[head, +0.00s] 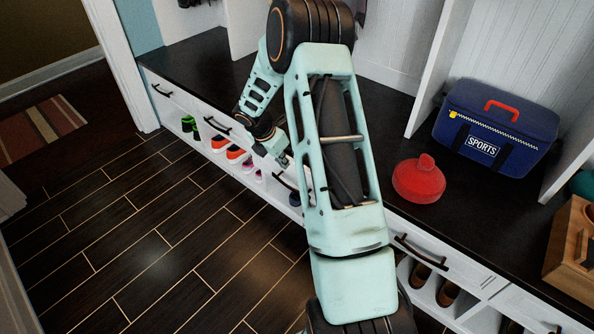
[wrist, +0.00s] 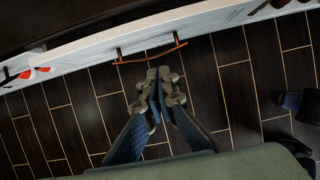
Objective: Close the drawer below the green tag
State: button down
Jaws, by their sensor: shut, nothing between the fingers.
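A row of white drawers (head: 190,105) with dark bar handles runs under the dark bench top. I cannot make out a green tag in either view. My gripper (head: 283,160) is shut and empty, in front of the drawer row near a dark handle (head: 286,181). In the wrist view the closed fingertips (wrist: 158,74) point at a bar handle (wrist: 150,52) on a white drawer front (wrist: 95,52), with a small gap or light contact; I cannot tell which. My arm hides part of the drawer row in the head view. How far any drawer stands out is unclear.
Shoes (head: 237,154) sit in open cubbies below the drawers. On the bench top are a red rounded object (head: 418,182), a blue sports cooler (head: 497,128) and a wooden box (head: 572,250). The dark tiled floor (head: 150,240) in front is clear. A striped rug (head: 40,130) lies at left.

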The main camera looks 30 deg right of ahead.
jog(key=w+d+f+b, duration=0.2)
jog(key=d+f+b, duration=0.2)
jog(key=d+f, duration=0.3)
jog(key=shift+w+f+b, duration=0.2)
jog(key=shift+f+b, duration=0.1)
jog(key=shift+f, duration=0.85)
jog(key=shift+d, duration=0.1)
